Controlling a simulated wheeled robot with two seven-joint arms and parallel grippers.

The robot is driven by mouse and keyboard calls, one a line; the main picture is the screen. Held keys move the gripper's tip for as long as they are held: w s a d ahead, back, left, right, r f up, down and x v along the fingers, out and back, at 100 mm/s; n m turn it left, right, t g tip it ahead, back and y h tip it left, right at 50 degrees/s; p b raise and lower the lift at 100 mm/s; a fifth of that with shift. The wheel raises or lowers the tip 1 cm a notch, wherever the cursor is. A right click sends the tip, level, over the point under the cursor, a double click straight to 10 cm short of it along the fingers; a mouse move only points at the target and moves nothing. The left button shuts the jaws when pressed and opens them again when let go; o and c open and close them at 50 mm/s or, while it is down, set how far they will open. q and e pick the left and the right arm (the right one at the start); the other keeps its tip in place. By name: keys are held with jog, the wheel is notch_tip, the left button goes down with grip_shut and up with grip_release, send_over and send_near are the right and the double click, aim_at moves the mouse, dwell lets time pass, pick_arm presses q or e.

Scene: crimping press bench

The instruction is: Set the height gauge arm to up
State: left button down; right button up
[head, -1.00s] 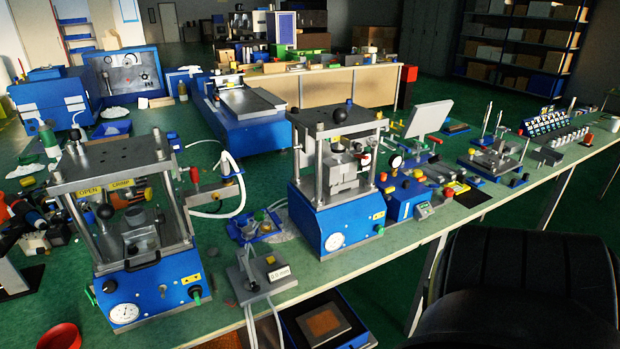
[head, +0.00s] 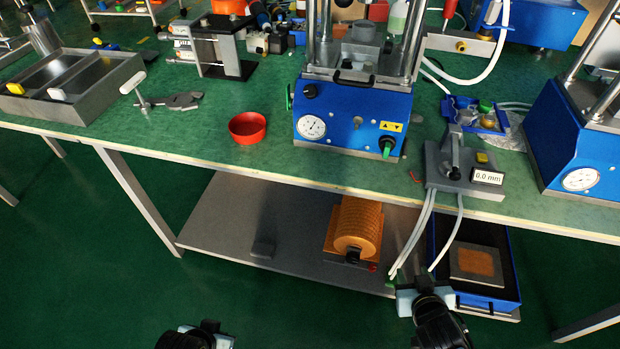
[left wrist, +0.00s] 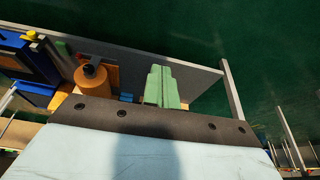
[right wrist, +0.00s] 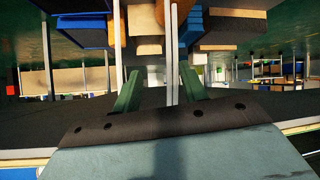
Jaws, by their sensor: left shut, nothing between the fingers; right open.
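The height gauge (head: 436,173) is a grey block on the bench's front edge, right of the middle in the head view. It has a yellow button and a display reading 0.0 mm (head: 487,177). A dark lever-like arm (head: 454,152) rises from it; I cannot tell its exact setting. My right gripper (head: 405,284) is below the bench edge, apart from the gauge, with open, empty fingers in the right wrist view (right wrist: 160,88). My left gripper (head: 207,330) is low at the bottom of the head view. Its green fingers (left wrist: 162,88) are together and empty in the left wrist view.
Pale hoses (head: 424,230) hang from the gauge over the bench edge near my right gripper. Blue presses (head: 352,118) stand left and right of it. A lower shelf (head: 240,215) holds an orange spool (head: 358,226) and a blue bin (head: 480,290). A red bowl (head: 247,128) sits left.

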jog(key=w+d+r+m+t+h+b, duration=0.1)
jog(key=w+r+t+b, duration=0.25)
jog(key=r, duration=0.45)
pick_arm(q)
notch_tip(320, 180, up, 11)
jog(key=w+t+b, duration=0.1)
jog(key=t+b, duration=0.1)
jog(key=b, duration=0.3)
pick_arm(e)
jog(key=m+t+h, duration=0.2)
jog(key=t, duration=0.1)
send_near(455, 179)
jog(key=x, duration=0.4)
jog(key=shift+w+r, duration=0.2)
jog(key=shift+w, duration=0.05)
jog(key=b+x, duration=0.1)
jog(key=x, duration=0.5)
jog(key=shift+w+f+b, duration=0.1)
jog(key=shift+w+b, duration=0.15)
jog(key=shift+b, duration=0.05)
pick_arm(q)
jog(key=w+d+r+t+h, duration=0.1)
jog(key=w+d+r+t, duration=0.2)
jog(key=w, duration=0.4)
jog(key=shift+r+t+h, duration=0.4)
jog(key=shift+r+t, duration=0.45)
jog(key=shift+t, duration=0.15)
pick_arm(e)
jog(key=shift+w+d, duration=0.2)
jog(key=shift+w, duration=0.4)
